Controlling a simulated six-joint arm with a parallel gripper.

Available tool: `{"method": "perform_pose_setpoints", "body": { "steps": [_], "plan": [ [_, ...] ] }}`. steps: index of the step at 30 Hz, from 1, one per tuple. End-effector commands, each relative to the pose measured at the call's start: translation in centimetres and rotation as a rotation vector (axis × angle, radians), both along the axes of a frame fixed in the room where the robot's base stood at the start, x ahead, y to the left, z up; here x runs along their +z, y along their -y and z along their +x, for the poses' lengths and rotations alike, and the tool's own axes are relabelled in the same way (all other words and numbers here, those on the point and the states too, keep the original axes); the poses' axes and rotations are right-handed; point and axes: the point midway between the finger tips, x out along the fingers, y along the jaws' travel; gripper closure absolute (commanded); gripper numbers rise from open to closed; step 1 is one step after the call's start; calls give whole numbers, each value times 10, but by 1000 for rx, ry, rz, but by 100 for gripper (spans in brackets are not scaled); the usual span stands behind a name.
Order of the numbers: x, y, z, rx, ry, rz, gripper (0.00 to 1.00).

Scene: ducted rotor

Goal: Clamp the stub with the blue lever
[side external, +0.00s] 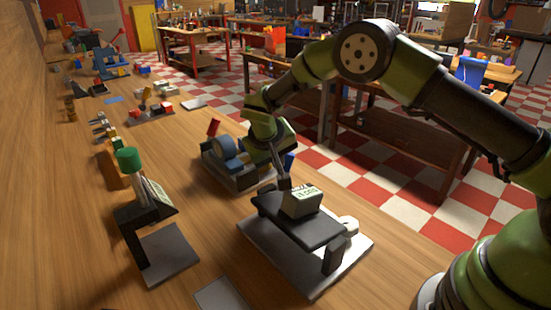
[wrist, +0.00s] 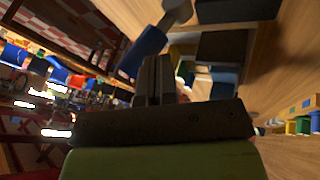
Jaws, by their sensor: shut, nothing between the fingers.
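The blue lever (side external: 289,160) stands at the right end of a dark fixture (side external: 238,180) in the side view, partly behind my wrist. In the wrist view the blue lever (wrist: 150,47) slants just beyond my fingertips, with a grey rounded end (wrist: 175,12). My gripper (side external: 283,183) points down near the fixture's right end; in the wrist view its fingers (wrist: 155,62) are together and empty. I cannot tell whether they touch the lever. The fixture carries a grey-blue ring-shaped part (side external: 224,149) and a red lever (side external: 213,127). I cannot make out the stub for certain.
A black plate (side external: 290,225) bearing a pale box with a display (side external: 302,201) stands on a grey base (side external: 300,270) just in front of my gripper. A stand with a green knob (side external: 129,160) is at the left. Bench wood between them is clear.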

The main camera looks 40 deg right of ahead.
Motion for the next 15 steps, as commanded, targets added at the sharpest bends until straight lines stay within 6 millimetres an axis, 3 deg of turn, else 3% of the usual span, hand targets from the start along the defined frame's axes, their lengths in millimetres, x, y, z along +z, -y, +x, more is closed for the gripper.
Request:
{"method": "perform_pose_setpoints", "body": {
  "steps": [8,15],
  "plan": [
    [-5,21,-2,-3,-2,-1,100],
    [-6,23,-3,-3,-8,-6,100]
  ]
}}
